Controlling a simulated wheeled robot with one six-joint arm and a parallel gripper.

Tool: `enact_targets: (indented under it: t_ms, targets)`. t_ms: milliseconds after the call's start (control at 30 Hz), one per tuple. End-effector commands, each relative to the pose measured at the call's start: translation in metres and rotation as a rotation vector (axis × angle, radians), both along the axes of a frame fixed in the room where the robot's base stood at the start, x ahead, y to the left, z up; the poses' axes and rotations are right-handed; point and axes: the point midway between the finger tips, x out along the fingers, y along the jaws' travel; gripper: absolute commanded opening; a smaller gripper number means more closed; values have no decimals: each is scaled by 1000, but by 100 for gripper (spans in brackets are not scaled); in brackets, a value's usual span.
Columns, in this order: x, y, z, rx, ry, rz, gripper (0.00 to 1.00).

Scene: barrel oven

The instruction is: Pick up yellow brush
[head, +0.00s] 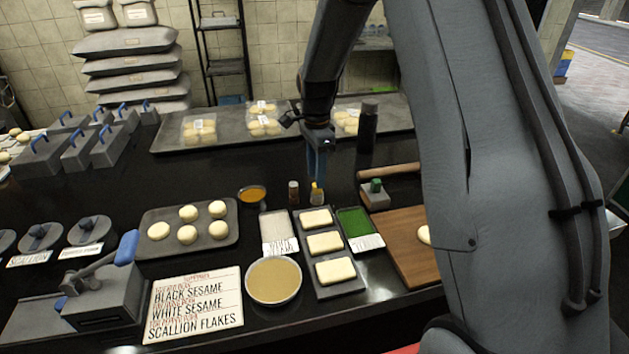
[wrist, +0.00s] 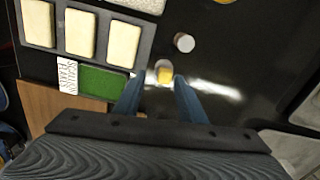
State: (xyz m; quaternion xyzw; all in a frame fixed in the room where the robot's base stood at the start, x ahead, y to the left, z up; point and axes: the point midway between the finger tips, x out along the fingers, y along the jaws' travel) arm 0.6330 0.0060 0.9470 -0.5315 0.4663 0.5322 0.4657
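The yellow brush (head: 317,194) stands on the dark counter behind the tray of dough slabs, beside a small dark jar. In the wrist view the brush (wrist: 165,74) shows from above as a small yellow shape with a pale end. My gripper (head: 318,176) points down with its blue fingers just above the brush. In the wrist view my gripper (wrist: 158,88) is open, fingers apart, with the brush seen between and just past the fingertips. I cannot tell the exact height gap, and nothing is held.
The small jar (head: 293,192) stands close to the left. A sauce bowl (head: 252,196), the dough slab tray (head: 342,289) and the green flakes tray (head: 355,222) are near. A tall dark cylinder (head: 367,135) and a rolling pin (head: 389,172) lie right of my gripper.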

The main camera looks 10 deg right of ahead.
Motion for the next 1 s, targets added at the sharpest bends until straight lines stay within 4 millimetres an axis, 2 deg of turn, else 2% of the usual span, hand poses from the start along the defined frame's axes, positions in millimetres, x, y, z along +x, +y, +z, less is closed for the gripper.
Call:
enact_targets:
  t_ms: [467, 800, 1000]
  targets:
    - [5, -5, -37, 0, 3, -45, 37]
    - [7, -6, -74, 0, 0, -41, 37]
    - [8, -6, -79, 0, -1, -41, 37]
